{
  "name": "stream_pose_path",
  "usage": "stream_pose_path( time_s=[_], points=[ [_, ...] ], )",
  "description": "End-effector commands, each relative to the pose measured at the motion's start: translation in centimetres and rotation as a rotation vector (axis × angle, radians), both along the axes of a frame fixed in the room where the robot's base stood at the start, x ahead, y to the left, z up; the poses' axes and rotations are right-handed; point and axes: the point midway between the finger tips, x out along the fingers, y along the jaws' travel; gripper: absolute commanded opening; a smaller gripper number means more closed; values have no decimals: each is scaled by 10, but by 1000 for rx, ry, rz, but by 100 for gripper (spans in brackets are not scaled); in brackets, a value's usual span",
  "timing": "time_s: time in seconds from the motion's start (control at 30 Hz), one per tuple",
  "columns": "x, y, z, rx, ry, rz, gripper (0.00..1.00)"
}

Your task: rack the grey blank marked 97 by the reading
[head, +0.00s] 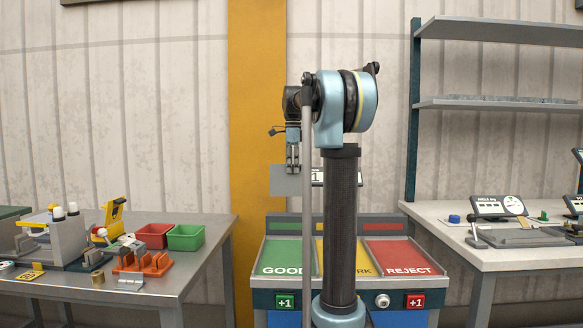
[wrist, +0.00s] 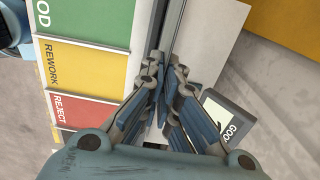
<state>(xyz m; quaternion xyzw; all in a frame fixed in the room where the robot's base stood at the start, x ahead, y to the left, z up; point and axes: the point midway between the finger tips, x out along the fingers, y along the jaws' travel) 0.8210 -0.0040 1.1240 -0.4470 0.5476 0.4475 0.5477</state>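A plain grey sheet blank (head: 288,181) hangs below my gripper (head: 293,166) in the head view, above and behind the sorting rack's left part. In the wrist view my gripper (wrist: 166,85) is closed on the thin sheet (wrist: 207,42), seen running up between the fingers. No 97 mark is legible on it. The sorting rack has a green GOOD lane (head: 283,254), a yellow REWORK lane (wrist: 86,67) and a red REJECT lane (head: 398,253). My arm hides most of REWORK in the head view. The blank is apart from the lanes in the head view.
A dark-framed sign (wrist: 228,121) stands near the fingers in the wrist view. The right bench (head: 440,215) carries a tilted display (head: 492,207) and a flat grey plate (head: 522,238). The left bench (head: 205,263) holds red and green bins (head: 186,237) and an orange rack (head: 142,264).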

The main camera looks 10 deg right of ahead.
Motion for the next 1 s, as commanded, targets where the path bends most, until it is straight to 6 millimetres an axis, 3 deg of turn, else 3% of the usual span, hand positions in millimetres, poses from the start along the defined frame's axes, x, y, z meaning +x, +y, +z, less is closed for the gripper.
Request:
stream_pose_path(
  time_s=[1.0],
  points=[
    [-1,2,-106,0,0,5,0]
  ],
)
